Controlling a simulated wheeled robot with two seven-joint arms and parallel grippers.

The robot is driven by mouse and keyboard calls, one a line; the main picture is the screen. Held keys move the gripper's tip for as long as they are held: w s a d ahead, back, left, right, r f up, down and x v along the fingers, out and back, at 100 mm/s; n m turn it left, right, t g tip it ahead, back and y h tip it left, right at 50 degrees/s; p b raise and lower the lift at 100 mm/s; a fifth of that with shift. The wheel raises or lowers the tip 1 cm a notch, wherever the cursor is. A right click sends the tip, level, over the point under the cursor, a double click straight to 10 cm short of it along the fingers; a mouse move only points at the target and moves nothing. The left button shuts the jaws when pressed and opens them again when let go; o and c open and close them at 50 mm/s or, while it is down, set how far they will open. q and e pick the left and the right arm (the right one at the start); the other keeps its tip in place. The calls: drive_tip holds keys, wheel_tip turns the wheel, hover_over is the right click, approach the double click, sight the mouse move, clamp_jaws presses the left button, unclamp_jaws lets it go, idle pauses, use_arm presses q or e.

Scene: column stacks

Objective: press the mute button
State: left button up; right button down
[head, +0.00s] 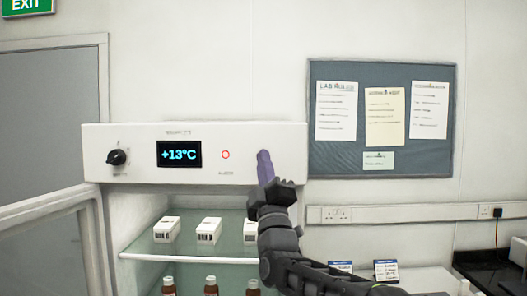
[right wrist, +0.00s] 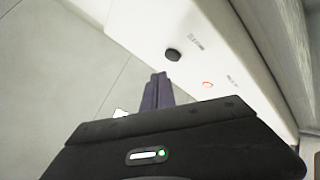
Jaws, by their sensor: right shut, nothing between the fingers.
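The white control panel (head: 205,140) runs across the top of the open cabinet. In the right wrist view, a round black button (right wrist: 172,55) with a small label stands out on the panel, beyond a red ring light (right wrist: 208,85). The label is too blurred to read. My right gripper (head: 264,154) is shut and empty, raised before the panel's right part, and hides the button in the head view. In the right wrist view its fingertips (right wrist: 159,77) show just below the button in the picture, with a small visible gap. My left gripper is not in view.
The panel also has a black knob (head: 117,157) and a +13°C display (head: 180,154). The open cabinet door (head: 60,205) stands at the left. Below, a glass shelf (head: 190,248) holds white boxes, with brown bottles beneath. A noticeboard (head: 382,118) hangs at right.

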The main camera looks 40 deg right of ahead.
drive_tip(key=shift+w+d, duration=0.4)
drive_tip(key=shift+w, duration=0.15)
idle(1.7)
drive_tip(key=shift+w+d+b, duration=0.25)
drive_tip(key=shift+w+b, duration=0.05)
drive_tip(key=shift+w+d, duration=0.2)
drive_tip(key=shift+w, duration=0.1)
idle(0.7)
idle(0.4)
drive_tip(key=shift+s+a+b, duration=0.45)
drive_tip(key=shift+s+b, duration=0.2)
drive_tip(key=shift+b, duration=0.3)
